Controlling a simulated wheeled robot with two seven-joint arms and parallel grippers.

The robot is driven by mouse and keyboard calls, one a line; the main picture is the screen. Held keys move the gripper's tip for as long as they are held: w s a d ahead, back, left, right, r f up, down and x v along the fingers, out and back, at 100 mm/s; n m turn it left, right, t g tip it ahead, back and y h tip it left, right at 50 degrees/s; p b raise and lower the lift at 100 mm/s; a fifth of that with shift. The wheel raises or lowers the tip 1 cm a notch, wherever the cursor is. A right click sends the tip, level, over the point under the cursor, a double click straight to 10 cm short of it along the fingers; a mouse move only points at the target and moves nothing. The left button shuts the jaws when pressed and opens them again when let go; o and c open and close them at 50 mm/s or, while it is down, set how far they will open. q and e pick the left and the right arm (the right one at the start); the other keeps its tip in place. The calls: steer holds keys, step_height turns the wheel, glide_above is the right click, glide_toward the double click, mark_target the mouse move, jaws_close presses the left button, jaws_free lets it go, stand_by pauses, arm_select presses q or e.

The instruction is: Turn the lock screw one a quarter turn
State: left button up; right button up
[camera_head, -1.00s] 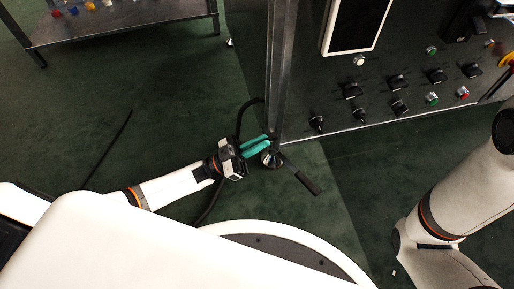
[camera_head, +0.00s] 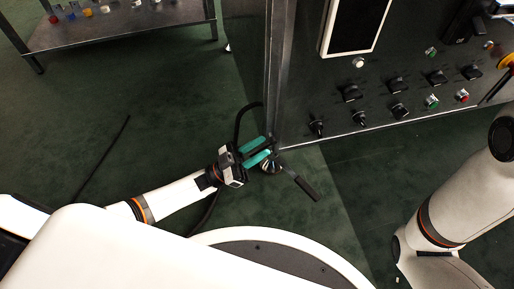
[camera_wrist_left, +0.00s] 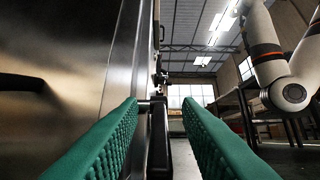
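My left gripper (camera_head: 263,151) has green fingers, spread apart, beside the lower corner of the control cabinet (camera_head: 300,125). A round metal hub (camera_head: 272,165) with a black-handled lever (camera_head: 301,184) sits just beyond the fingertips. In the left wrist view the two green fingers (camera_wrist_left: 160,115) stand wide apart, with a dark upright part (camera_wrist_left: 158,140) seen between them; I cannot tell contact. No part is clearly recognisable as lock screw one. My right arm shows at the right, but its gripper is out of view.
The cabinet front carries several black knobs (camera_head: 352,93), coloured buttons and a screen (camera_head: 355,25). A metal table (camera_head: 120,27) with small coloured items stands at upper left. Dark floor between is mostly clear, except for a thin dark strip (camera_head: 103,158).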

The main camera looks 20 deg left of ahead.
stand_by(0.3)
arm_select(q)
steer(key=s+a+f+p, duration=0.1)
steer(key=s+a+p, duration=0.1)
steer(key=s+a, duration=0.2)
steer(key=s+a+f+p, duration=0.2)
steer(key=s+a, duration=0.3)
steer(key=a, duration=0.4)
steer(key=shift+a+p, duration=0.2)
steer(key=shift+p, duration=0.4)
